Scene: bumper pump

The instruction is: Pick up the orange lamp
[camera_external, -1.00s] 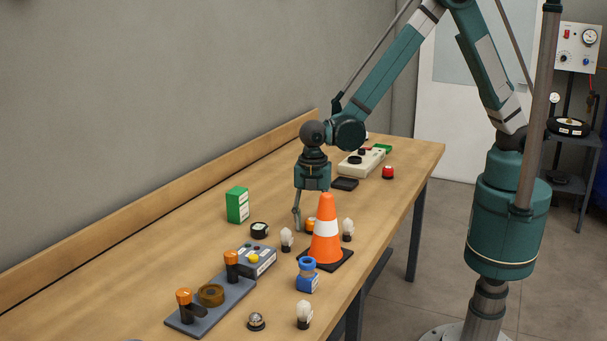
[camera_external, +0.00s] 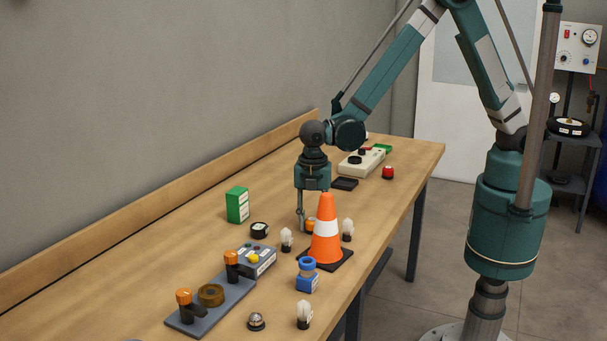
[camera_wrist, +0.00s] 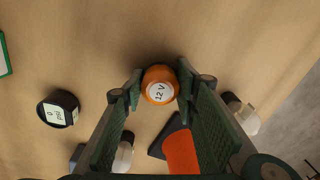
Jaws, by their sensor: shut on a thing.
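The orange lamp (camera_wrist: 159,85) is a small round thing with a white "12 V" label on top, standing on the table. In the wrist view it sits between the tips of my gripper (camera_wrist: 158,88), with a finger pad against each side. In the outside view the orange lamp (camera_external: 309,226) shows only in part behind the traffic cone. My gripper (camera_external: 304,222) points straight down there, low over the table, shut on the lamp.
The orange and white cone (camera_external: 325,232) stands close by on the near side. Pale bulbs (camera_external: 287,240) (camera_external: 348,229) stand on both sides of it. A black gauge (camera_external: 260,230) and a green box (camera_external: 237,205) are to the left.

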